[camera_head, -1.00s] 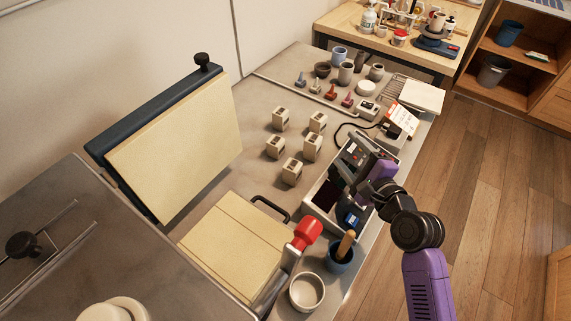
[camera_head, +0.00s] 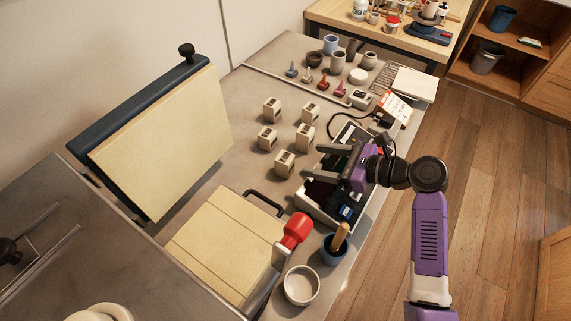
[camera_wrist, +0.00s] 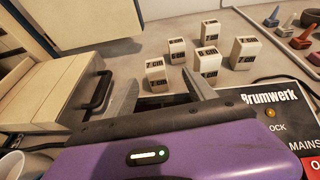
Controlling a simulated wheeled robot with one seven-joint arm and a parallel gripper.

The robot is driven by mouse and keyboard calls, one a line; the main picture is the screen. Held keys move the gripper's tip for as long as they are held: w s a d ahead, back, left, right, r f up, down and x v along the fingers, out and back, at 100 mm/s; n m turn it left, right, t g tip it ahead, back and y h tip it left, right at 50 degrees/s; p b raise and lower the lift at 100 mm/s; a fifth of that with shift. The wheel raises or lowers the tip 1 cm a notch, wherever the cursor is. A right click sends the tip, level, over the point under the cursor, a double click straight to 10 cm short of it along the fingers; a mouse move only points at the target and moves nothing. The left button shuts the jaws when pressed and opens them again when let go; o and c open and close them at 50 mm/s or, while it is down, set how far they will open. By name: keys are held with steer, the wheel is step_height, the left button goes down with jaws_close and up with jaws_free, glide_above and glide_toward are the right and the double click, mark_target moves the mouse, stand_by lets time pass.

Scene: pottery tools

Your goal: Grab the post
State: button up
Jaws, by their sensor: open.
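Several small beige posts, dark-marked, stand upright in two rows on the grey worktop. In the head view the front one (camera_head: 284,162) is nearest my gripper (camera_head: 312,160), with others behind, such as the back left post (camera_head: 271,109). My gripper is open and empty, just right of the front post, its fingers pointing left. In the wrist view a post (camera_wrist: 155,72) labelled "7 CM" shows between the fingertips of my gripper (camera_wrist: 160,78), seemingly beyond them. Other posts (camera_wrist: 244,52) stand behind and to the right. Which post the task means cannot be told.
A slab with a black handle (camera_head: 264,200), a red-knobbed lever (camera_head: 297,229), a white bowl (camera_head: 301,286) and a blue cup (camera_head: 334,249) are in front. Small coloured tools (camera_head: 323,81) and pots stand behind.

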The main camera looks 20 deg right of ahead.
mark_target(288, 158)
steer(key=shift+s+a+f, duration=0.1)
steer(key=shift+a+f, duration=0.05)
steer(key=shift+a, duration=0.05)
steer(key=shift+w+a+f, duration=0.15)
steer(key=shift+w+a, duration=0.05)
steer(key=shift+w, duration=0.05)
steer(key=x, duration=0.3)
steer(key=p+x, duration=0.1)
steer(key=x, duration=0.2)
steer(key=shift+w+a, duration=0.15)
steer(key=shift+a, duration=0.35)
jaws_close()
